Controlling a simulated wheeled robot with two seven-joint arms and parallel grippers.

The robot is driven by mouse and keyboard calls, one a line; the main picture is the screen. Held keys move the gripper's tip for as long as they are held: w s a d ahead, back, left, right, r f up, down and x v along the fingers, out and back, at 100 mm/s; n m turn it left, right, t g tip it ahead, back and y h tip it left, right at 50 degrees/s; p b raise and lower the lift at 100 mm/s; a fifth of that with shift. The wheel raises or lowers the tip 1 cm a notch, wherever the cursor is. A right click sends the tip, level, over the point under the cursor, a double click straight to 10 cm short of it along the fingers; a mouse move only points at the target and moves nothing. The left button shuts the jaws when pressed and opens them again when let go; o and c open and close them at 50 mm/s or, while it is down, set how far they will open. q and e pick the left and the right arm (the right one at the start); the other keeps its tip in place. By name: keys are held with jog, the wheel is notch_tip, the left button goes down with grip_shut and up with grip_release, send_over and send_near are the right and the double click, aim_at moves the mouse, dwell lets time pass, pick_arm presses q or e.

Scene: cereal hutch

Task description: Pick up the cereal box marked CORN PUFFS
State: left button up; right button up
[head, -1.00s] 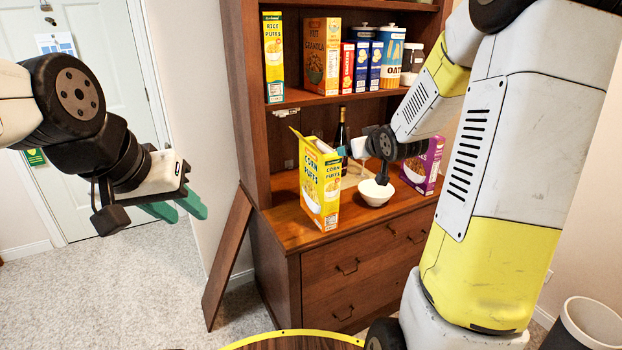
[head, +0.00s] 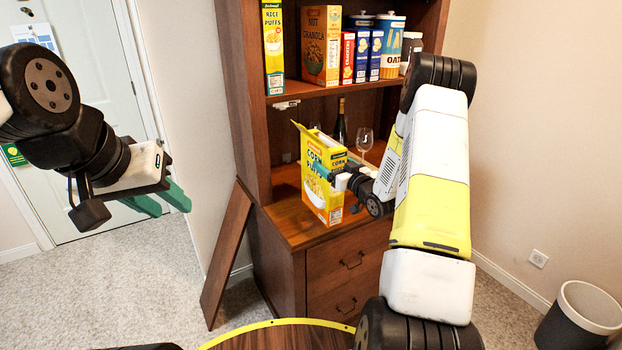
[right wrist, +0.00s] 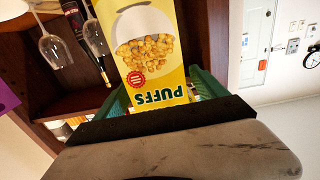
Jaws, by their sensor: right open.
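The yellow CORN PUFFS box (head: 318,200) stands upright on the hutch counter, its top flap raised. My right gripper (head: 334,172) is at the box, one teal finger across its front face. In the right wrist view, the box (right wrist: 160,48) appears upside down between the two teal fingers of the right gripper (right wrist: 162,88). The jaws are open around it; whether a finger touches it I cannot tell. My left gripper (head: 168,202) is open and empty at the left, away from the hutch.
A dark bottle (head: 341,122) and a wine glass (head: 364,141) stand behind the box. The shelf above holds RICE PUFFS (head: 273,50), NUT GRANOLA (head: 320,45) and other packages. A loose wooden panel (head: 226,255) leans on the hutch. A bin (head: 580,318) is at lower right.

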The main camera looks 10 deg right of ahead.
jog(key=x, duration=0.4)
jog(key=shift+w+f, duration=0.1)
grip_shut()
